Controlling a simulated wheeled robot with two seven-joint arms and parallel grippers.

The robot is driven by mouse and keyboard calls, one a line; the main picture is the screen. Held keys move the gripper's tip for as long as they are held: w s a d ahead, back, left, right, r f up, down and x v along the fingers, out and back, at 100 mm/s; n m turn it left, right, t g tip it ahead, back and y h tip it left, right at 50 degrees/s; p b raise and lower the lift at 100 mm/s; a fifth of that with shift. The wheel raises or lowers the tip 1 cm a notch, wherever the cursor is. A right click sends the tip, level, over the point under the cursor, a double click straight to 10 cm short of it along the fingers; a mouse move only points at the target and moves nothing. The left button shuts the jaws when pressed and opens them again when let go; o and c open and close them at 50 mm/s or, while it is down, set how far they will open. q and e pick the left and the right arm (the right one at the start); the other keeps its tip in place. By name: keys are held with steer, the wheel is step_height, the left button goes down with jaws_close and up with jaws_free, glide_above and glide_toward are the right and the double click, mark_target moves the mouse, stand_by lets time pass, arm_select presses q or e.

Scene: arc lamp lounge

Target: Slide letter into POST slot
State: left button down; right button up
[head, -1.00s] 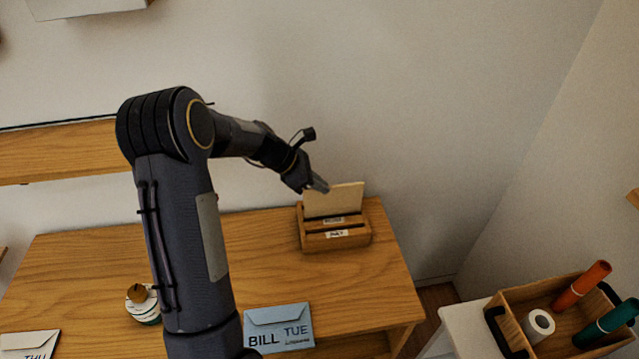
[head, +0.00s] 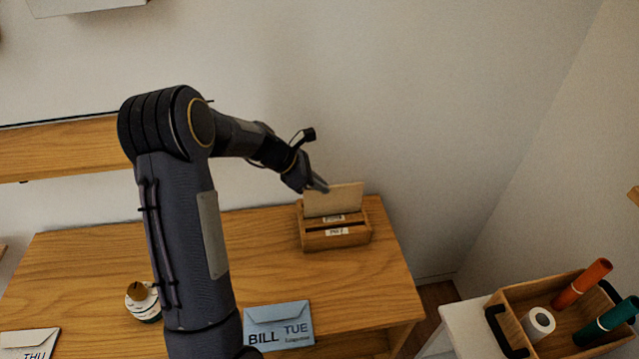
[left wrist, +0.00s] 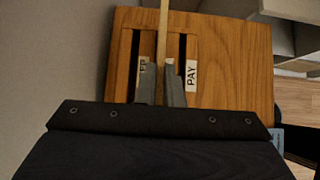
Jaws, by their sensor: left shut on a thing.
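The letter (head: 333,201) is a plain tan card standing upright at the back of the wooden slotted box (head: 318,242). My left gripper (head: 319,187) is shut on its upper left part. In the left wrist view the letter (left wrist: 163,30) shows edge-on between my left fingers (left wrist: 159,72), over the wooden strip between the two dark slots. I cannot tell whether its lower edge is inside a slot. The slot label on the right reads PAY (left wrist: 191,76); the other label (left wrist: 143,68) is partly hidden by a finger. My right gripper is not in view.
A blue envelope (head: 280,313) marked BILL TUE, a white envelope (head: 28,343) marked THU and a small round pot (head: 143,302) lie on the desk (head: 90,258). A wooden caddy (head: 515,326) with rolls stands at right. Walls are behind and right.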

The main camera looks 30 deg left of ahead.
arm_select(q)
steer(key=shift+f+b, duration=0.75)
steer(key=shift+f, duration=0.5)
steer(key=c, duration=1.5)
jaws_free()
steer(key=v, duration=0.8)
steer(key=s+d+r+m, duration=0.8)
steer(key=s+m, duration=0.2)
steer(key=s, duration=0.2)
steer(key=s+d+f+m+y, duration=0.1)
steer(key=s+d+m, duration=0.1)
steer(key=s+m, duration=0.2)
steer(key=s+d+f+m+y, duration=0.1)
steer(key=s+d+m, duration=0.1)
steer(key=s+m, duration=0.3)
steer(key=s+d+f+m+y, duration=0.1)
steer(key=s+d+m, duration=0.1)
steer(key=s+m, duration=0.2)
steer(key=shift+s+f+m+t+b, duration=0.15)
steer(key=shift+s+m+t+b, duration=0.2)
steer(key=shift+s, duration=1.1)
